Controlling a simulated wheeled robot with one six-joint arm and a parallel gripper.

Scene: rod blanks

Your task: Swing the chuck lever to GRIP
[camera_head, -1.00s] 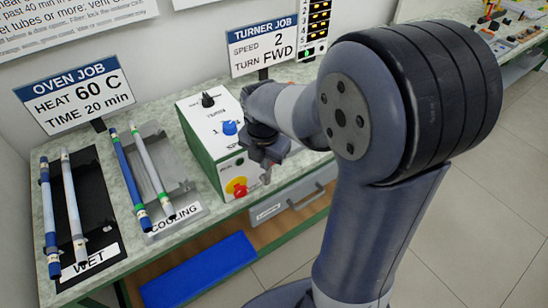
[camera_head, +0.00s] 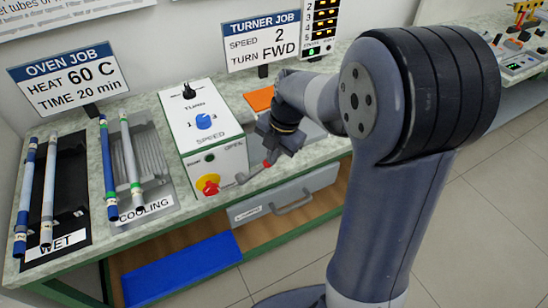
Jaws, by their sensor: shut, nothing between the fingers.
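The turner box (camera_head: 205,125) is white and green, with a black switch (camera_head: 189,92) and a blue speed dial (camera_head: 203,121) on top. Its front has a red-and-yellow button (camera_head: 208,184) and small lettering that I cannot read for sure. My gripper (camera_head: 268,158) is shut and empty just right of the box's front. A thin grey bar (camera_head: 250,174) with a small red part beside it shows at my fingertips; it may be the chuck lever, but I cannot tell, nor whether my fingers touch it. My wrist and arm hide much of the bench right of the box.
Rods lie on the black WET tray (camera_head: 72,240) and the grey COOLING tray (camera_head: 160,200) at left. An orange piece (camera_head: 260,98) lies behind my gripper. A drawer (camera_head: 290,200) and a blue mat (camera_head: 185,268) are below. The OVEN JOB sign (camera_head: 65,78) and TURNER JOB sign (camera_head: 262,40) stand behind.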

